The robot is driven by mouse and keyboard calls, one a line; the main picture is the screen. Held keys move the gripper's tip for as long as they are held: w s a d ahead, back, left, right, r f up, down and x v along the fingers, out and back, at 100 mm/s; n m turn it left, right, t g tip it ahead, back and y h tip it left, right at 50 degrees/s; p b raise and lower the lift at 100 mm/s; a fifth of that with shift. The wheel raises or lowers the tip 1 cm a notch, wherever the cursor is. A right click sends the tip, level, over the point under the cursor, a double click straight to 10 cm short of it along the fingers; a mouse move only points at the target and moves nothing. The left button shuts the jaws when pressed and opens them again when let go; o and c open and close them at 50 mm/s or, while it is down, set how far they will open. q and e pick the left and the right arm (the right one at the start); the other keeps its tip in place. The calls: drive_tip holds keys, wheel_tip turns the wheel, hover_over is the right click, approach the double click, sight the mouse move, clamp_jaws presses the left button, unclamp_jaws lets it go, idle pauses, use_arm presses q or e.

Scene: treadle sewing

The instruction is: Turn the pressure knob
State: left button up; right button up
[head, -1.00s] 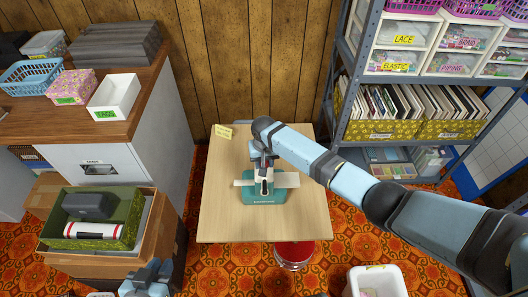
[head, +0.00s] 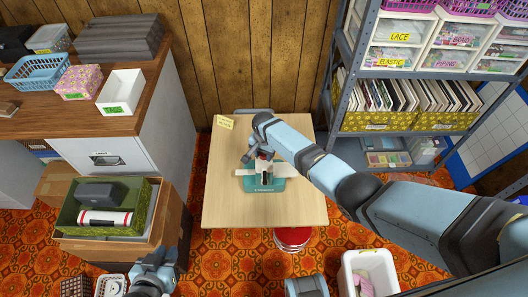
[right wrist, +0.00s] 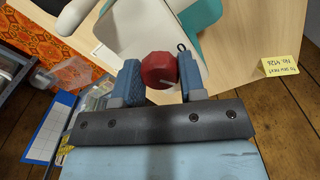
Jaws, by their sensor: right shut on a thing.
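The sewing machine (head: 265,184), white with a teal base, sits on the light wooden table. My right arm reaches over it from the right, and my right gripper (head: 255,158) is at the top of the machine. In the right wrist view the red faceted pressure knob (right wrist: 159,69) is between the two blue fingers of my right gripper (right wrist: 158,82), which are shut on it. A pale line shows on the knob's lower edge. The knob is mostly hidden in the head view. My left gripper (head: 152,277) is low at the bottom left, away from the table; its fingers are unclear.
A red stool (head: 292,239) stands at the front edge. Shelving (head: 345,85) is at right, a cabinet (head: 115,160) and boxes at left.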

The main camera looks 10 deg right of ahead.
idle(0.3)
use_arm(q)
drive_tip(key=shift+w+r, duration=0.1)
drive_tip(key=shift+r, duration=0.15)
use_arm(e)
drive_tip(key=o, duration=0.9)
drive_tip(key=shift+r, duration=0.5)
use_arm(q)
drive_tip(key=shift+a+r+p, duration=0.1)
drive_tip(key=shift+r+p, duration=0.75)
drive_tip(key=shift+p, duration=1.1)
use_arm(e)
drive_tip(key=shift+r, duration=6.45)
use_arm(q)
drive_tip(key=shift+s+a, duration=0.1)
drive_tip(key=shift+s, duration=0.1)
